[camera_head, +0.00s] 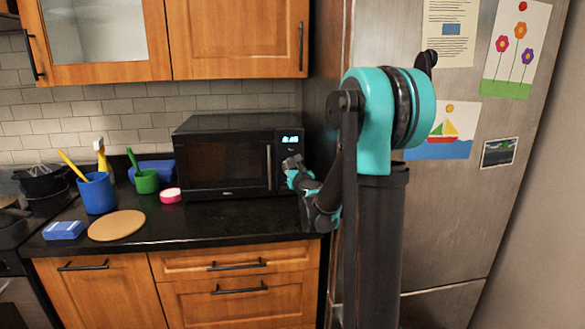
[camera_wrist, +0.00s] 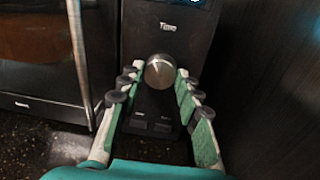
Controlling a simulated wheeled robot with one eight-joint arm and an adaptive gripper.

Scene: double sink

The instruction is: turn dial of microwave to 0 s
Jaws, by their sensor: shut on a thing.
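The black microwave (camera_head: 225,158) stands on the counter against the tiled wall, its door closed and a lit blue display (camera_head: 290,139) at its upper right. In the wrist view its round silver dial (camera_wrist: 159,70) sits on the control panel below the word "Time", with two buttons (camera_wrist: 150,123) under it. My gripper (camera_head: 292,167) is at the lower right of the microwave front. In the wrist view my gripper (camera_wrist: 156,80) has one finger on each side of the dial, shut on it. The dial is hidden behind my gripper in the head view. The display digits are too small to read.
A pink-and-white round item (camera_head: 171,196), a green cup (camera_head: 147,181), a blue cup (camera_head: 97,193) and a round wooden board (camera_head: 117,225) lie left of the microwave. The fridge (camera_head: 470,200) stands close on the right. The counter front before the microwave is clear.

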